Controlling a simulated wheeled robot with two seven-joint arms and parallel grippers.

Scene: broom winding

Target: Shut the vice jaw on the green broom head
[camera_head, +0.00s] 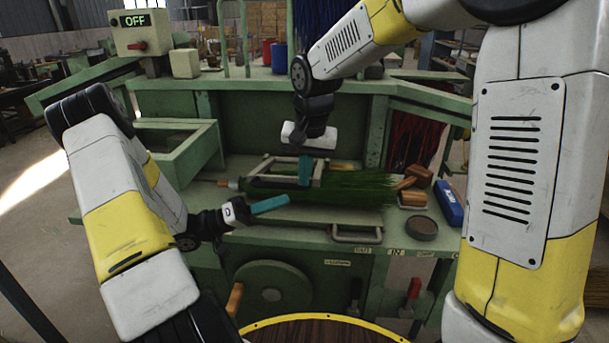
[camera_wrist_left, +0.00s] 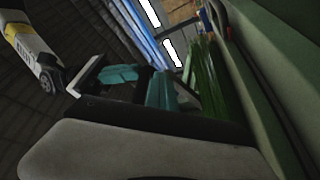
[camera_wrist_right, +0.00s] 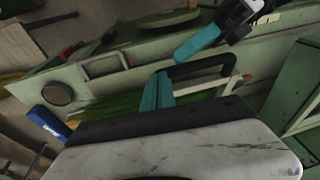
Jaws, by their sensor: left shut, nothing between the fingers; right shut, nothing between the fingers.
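The green broom head (camera_head: 350,188) lies on the green bench, its bristles spreading right; they also show in the right wrist view (camera_wrist_right: 120,105). A grey bracket-like frame (camera_head: 317,172), apparently the vice jaw, stands at the broom head's left part. I cannot tell how far it is closed. My right gripper (camera_head: 306,172) points down at this frame, its teal fingers together and overlapping it in the picture. Its fingers (camera_wrist_right: 158,92) show beside the frame's dark bar (camera_wrist_right: 200,68). My left gripper (camera_head: 270,204) is shut and empty in front of the broom head, left of the bristles.
Wooden blocks (camera_head: 412,185), a dark round dish (camera_head: 421,228) and a blue object (camera_head: 448,204) lie right of the bristles. A grey handle (camera_head: 357,235) sits on the bench's front. A green box frame (camera_head: 185,155) stands left. A control box reading OFF (camera_head: 140,32) is at back left.

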